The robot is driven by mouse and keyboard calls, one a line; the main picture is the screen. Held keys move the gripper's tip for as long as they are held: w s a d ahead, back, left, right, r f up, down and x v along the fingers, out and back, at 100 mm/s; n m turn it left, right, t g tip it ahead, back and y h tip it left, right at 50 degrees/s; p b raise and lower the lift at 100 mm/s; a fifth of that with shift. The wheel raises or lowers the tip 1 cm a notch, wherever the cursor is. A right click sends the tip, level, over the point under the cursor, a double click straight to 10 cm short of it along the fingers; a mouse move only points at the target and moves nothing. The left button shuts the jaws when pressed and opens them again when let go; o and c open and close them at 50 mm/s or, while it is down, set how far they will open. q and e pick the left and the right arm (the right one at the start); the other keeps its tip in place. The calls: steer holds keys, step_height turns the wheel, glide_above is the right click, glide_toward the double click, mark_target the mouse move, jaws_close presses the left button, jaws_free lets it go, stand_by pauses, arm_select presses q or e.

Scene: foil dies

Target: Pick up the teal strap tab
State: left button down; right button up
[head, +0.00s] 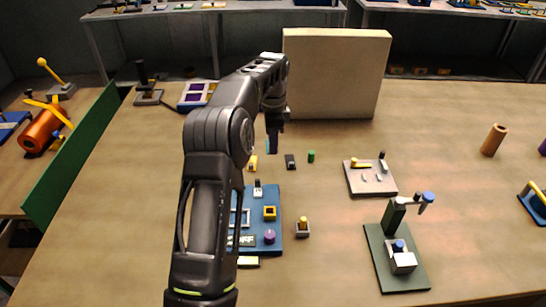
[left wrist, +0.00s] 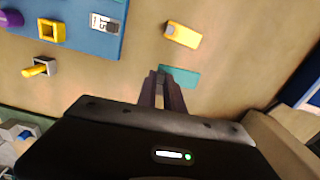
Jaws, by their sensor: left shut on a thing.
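The teal strap tab (left wrist: 182,75) is a flat teal strip at the fingertips in the left wrist view. In the head view a small sliver of it (head: 268,145) shows just below the gripper. My left gripper (left wrist: 164,78) is shut on the tab, with part of the strip sticking out to the right of its fingers. In the head view my left gripper (head: 273,138) reaches down in front of the cream block. I cannot tell whether the tab is clear of the table. My right gripper is not in view.
A large cream block (head: 335,75) stands just behind the gripper. A yellow piece (left wrist: 182,34), a dark block (head: 290,161) and a green cylinder (head: 311,156) lie close by. A blue board (head: 275,200) with parts lies nearer, partly behind my arm.

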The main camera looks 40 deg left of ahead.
arm_select(q)
step_height(320, 180, up, 4)
steer(key=shift+f+p, duration=0.2)
steer(key=shift+p, duration=0.5)
steer(key=shift+f, duration=0.1)
